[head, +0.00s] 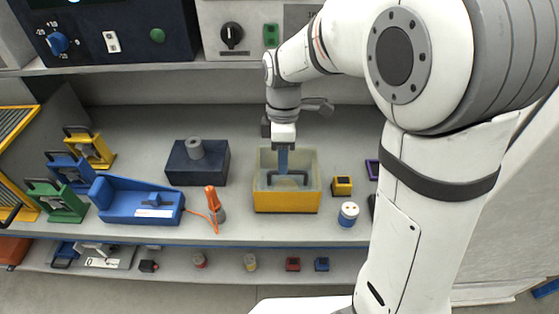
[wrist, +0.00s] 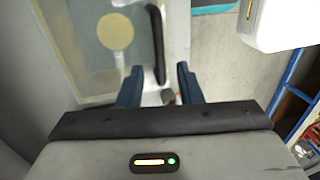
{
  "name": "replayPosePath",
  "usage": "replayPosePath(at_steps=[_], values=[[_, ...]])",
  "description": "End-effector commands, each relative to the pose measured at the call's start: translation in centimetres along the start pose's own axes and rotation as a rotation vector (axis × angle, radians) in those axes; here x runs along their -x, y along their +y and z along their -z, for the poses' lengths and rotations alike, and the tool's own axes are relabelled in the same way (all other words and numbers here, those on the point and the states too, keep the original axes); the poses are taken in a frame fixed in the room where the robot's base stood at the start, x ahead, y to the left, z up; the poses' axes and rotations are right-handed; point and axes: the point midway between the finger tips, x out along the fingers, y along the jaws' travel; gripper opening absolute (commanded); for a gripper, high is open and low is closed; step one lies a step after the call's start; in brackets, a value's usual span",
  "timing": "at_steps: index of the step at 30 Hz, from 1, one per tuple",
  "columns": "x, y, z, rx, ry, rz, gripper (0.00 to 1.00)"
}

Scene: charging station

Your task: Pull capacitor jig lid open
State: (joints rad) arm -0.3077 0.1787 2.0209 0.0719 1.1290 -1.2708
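The capacitor jig (head: 287,201) is a yellow box on the workbench, with a pale, see-through lid (head: 305,160) that looks closed. A dark bar handle (head: 298,174) is on the lid. My gripper (head: 283,170) points down over the handle. In the wrist view, the handle (wrist: 157,40) runs up the picture above the gap between the two blue fingers of my gripper (wrist: 159,84). The fingers stand apart with nothing clamped between them. A round yellowish disc (wrist: 115,32) shows through the lid. I cannot tell whether the fingers touch the handle.
A dark blue block (head: 180,168) with a grey cylinder stands left of the jig. An orange-handled tool (head: 213,205) and a blue tray (head: 120,200) are further left. A small yellow block (head: 342,187) and a blue-and-white cylinder (head: 348,214) stand close on the right.

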Motion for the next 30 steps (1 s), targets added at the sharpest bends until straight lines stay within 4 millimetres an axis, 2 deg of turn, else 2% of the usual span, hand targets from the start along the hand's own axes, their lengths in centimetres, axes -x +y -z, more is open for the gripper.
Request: replayPosePath(at_steps=[5, 13, 25, 30], values=[[-1.4, 0.0, 0.0, -0.001, 0.0, 0.0, 0.33], [-1.6, 0.0, -0.1, -0.002, 0.0, 0.0, 0.33], [-1.6, 0.0, -0.1, -0.003, 0.0, -0.001, 0.01], [-1.6, 0.0, -0.1, -0.003, 0.0, -0.001, 0.0]])
